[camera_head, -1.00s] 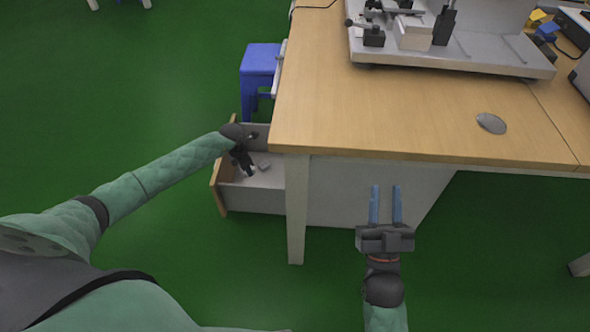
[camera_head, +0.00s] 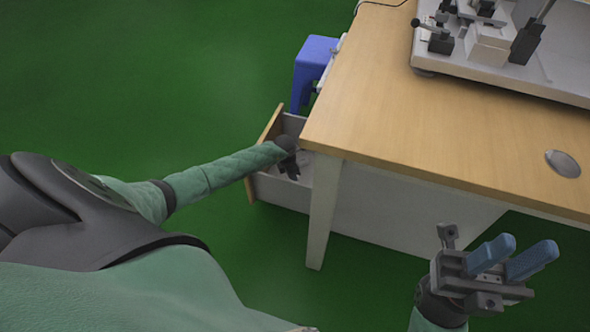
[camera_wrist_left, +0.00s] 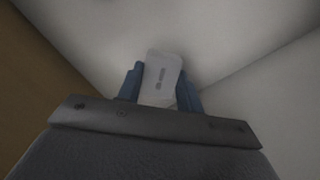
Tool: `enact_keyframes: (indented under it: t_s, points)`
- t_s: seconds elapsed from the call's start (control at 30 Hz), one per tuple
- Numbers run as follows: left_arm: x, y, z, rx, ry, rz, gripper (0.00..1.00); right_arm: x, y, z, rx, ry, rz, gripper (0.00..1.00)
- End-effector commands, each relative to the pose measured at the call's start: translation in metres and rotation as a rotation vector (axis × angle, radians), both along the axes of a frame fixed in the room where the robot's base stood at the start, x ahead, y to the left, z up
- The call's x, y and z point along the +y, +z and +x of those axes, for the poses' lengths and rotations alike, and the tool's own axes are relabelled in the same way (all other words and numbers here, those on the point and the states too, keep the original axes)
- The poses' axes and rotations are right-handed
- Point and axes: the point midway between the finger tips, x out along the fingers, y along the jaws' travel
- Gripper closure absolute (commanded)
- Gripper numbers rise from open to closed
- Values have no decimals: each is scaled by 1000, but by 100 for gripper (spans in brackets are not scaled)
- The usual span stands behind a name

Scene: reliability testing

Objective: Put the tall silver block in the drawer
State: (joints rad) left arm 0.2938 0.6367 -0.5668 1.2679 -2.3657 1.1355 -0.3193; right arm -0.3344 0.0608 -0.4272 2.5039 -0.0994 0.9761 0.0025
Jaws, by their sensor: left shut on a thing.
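The open drawer (camera_head: 280,193) sticks out from under the left end of the table, with a wooden front panel. My left gripper (camera_head: 289,170) reaches down into it, its fingertips hard to make out there. In the left wrist view, its blue fingers stand on both sides of a pale silver-grey block (camera_wrist_left: 161,72) with small dark print, and are shut on it. The light drawer inside lies close behind the block; I cannot tell whether they touch. My right gripper (camera_head: 515,252) is open and empty, in front of the table at the right.
The wooden table (camera_head: 420,130) has a leg (camera_head: 322,215) just right of the drawer. A blue stool (camera_head: 313,62) stands behind the drawer. A grey machine (camera_head: 490,55) sits on the table. Green floor to the left is clear.

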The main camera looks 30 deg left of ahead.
Motion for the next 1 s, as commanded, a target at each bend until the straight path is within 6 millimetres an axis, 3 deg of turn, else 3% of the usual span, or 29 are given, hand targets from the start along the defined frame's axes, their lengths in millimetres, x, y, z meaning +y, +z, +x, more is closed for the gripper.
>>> enact_keyframes:
  t_s: [0.47, 0.87, 0.9, 1.0]
  points:
    - [0, -45, 0, -1, 2, -1, 91, 2, -7, 2, -1, 26, 13, 69]
    - [1, -50, 0, -1, 0, 1, 91, 3, -7, 2, -8, 31, 17, 69]
    - [0, -49, 0, -1, 0, 1, 58, 3, -6, 2, -8, 33, 17, 69]
    - [0, -49, 0, -1, 0, 1, 42, 4, -6, 1, -6, 34, 17, 69]
